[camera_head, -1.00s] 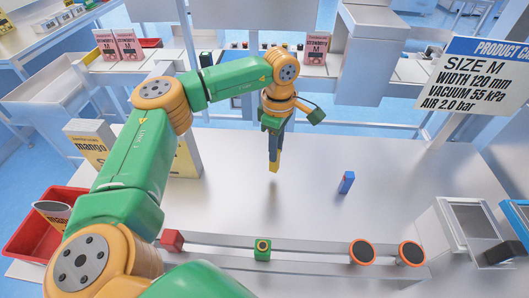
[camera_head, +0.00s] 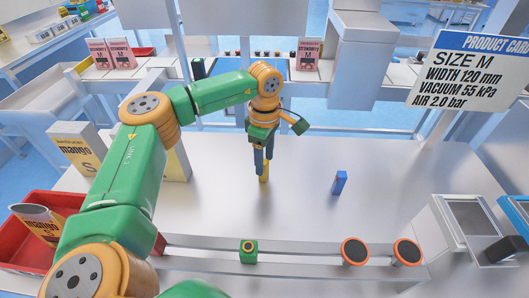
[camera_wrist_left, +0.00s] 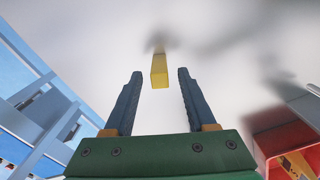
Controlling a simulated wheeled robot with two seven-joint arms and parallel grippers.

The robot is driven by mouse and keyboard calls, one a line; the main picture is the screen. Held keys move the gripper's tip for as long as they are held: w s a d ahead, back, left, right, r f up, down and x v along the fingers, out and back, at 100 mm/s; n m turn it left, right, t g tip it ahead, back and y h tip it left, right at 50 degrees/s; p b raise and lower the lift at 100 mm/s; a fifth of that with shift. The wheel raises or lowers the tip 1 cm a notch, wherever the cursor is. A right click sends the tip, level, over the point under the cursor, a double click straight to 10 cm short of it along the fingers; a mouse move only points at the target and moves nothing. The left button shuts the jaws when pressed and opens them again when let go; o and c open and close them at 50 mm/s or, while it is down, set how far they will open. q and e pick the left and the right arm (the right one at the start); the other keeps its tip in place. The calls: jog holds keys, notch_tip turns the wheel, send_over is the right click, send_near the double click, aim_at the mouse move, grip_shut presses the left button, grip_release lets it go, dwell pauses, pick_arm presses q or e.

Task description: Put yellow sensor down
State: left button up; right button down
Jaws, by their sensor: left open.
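The yellow sensor (camera_head: 263,172) is a narrow upright block at the white table's middle, just below my left fingertips. It also shows in the left wrist view (camera_wrist_left: 159,71), between and beyond the fingertips with a gap on each side. My left gripper (camera_head: 264,158) points down over it; in the wrist view its two blue fingers (camera_wrist_left: 155,75) are spread apart and hold nothing. A small blue block (camera_head: 339,183) stands on the table to the right of the sensor. My right gripper is not in view.
Mango cartons (camera_head: 75,150) stand at the left, and a red bin (camera_head: 18,268) holds a mango pouch (camera_head: 40,224). A front rail carries a green block (camera_head: 248,251) and two orange-rimmed discs (camera_head: 355,251). A sealing machine (camera_head: 440,235) is at the right. The table around the sensor is clear.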

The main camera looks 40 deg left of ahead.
aim_at(265, 161)
pick_arm(q)
notch_tip(265, 161, up, 12)
jog(key=shift+b, duration=0.4)
